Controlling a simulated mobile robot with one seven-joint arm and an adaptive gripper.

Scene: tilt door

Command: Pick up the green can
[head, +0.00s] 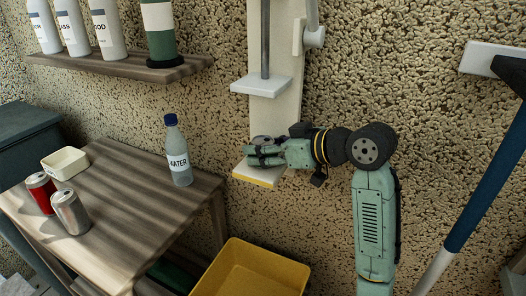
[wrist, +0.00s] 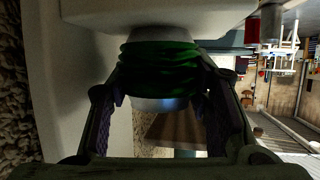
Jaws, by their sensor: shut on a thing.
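The green can (wrist: 160,68) fills the middle of the wrist view, with pale metal ends and a creased, crumpled-looking green middle. My gripper (wrist: 164,105) has one finger on each side of it and is shut on it. In the head view my gripper (head: 265,156) is at the lower ledge (head: 257,179) of a white wall-mounted can press. Only the can's grey top (head: 263,140) shows there above my fingers; its body is hidden. The can is at the ledge, and I cannot tell whether it still touches it.
The press's upper plate (head: 262,84) is above the can. A wooden table (head: 120,200) at left holds a red can (head: 41,192), a silver can (head: 70,211), a white bowl (head: 65,163) and a water bottle (head: 178,152). A yellow bin (head: 262,262) stands below.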

